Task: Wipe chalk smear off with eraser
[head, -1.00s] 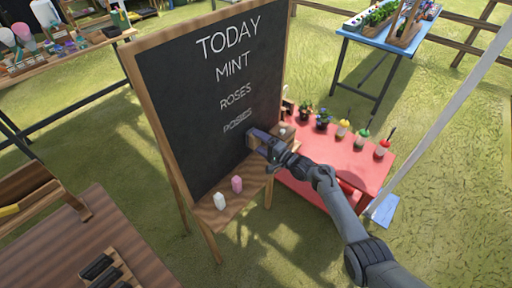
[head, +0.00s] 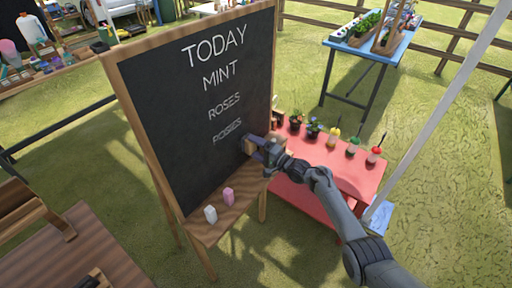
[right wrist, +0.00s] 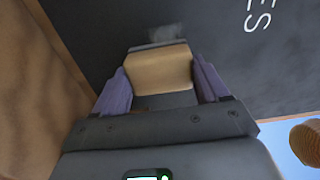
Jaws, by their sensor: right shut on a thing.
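A framed blackboard (head: 205,110) stands on an easel, lettered TODAY, MINT, ROSES and a struck-through POSIES. My right gripper (head: 254,147) is at the board's lower right, below and right of POSIES. In the right wrist view the gripper (right wrist: 160,88) is shut on a tan block-like eraser (right wrist: 160,68), held between its two purple fingers close to the board. A faint grey chalk smear (right wrist: 166,33) shows on the board just beyond the eraser. I cannot tell whether the eraser touches the board. My left gripper is not in view.
The easel ledge (head: 222,217) holds a white chalk piece (head: 210,214) and a pink one (head: 229,196). A red table (head: 345,172) with potted plants and bottles stands right behind my right arm. A brown table (head: 70,255) is at lower left.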

